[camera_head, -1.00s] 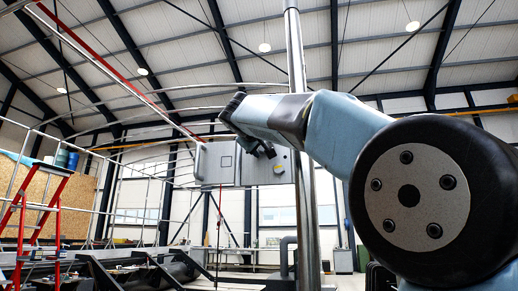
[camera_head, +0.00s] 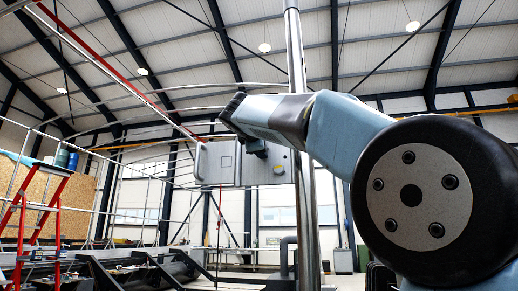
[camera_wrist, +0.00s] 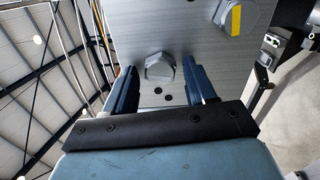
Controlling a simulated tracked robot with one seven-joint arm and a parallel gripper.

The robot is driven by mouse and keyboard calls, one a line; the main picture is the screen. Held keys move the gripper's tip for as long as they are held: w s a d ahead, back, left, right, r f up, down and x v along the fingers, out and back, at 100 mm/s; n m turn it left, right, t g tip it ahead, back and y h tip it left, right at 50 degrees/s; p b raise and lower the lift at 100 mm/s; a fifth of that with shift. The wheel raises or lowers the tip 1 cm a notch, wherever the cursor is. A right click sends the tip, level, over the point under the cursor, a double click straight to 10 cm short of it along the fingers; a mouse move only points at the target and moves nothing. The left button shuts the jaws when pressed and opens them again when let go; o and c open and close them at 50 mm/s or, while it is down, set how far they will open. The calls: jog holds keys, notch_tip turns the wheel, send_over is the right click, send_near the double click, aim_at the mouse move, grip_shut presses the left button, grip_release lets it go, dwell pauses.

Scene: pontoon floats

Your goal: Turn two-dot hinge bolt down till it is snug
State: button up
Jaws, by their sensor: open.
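The two-dot hinge bolt (camera_wrist: 160,67) has a bright hex head on a grey metal panel in the wrist view. Two black dots (camera_wrist: 168,97) mark the panel just below it. My gripper (camera_wrist: 157,74) is open, with one blue finger on each side of the bolt head. Gaps show between the head and both fingers. I cannot tell how deep the fingers reach around it, nor whether the bolt is snug. In the head view my gripper (camera_head: 257,148) is small and dark in front of the grey box (camera_head: 217,163), and hides the bolt.
Another bolt with a yellow mark (camera_wrist: 235,18) sits at the upper right of the panel. A dark latch-like fitting (camera_wrist: 270,50) is further right. A tall metal pole (camera_head: 296,60) stands beside the box. A red ladder (camera_head: 42,205) is at far left.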

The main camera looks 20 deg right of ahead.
jog(key=n, duration=0.9)
jog(key=shift+c, duration=0.4)
jog(key=c, duration=0.8)
jog(key=m, duration=1.2)
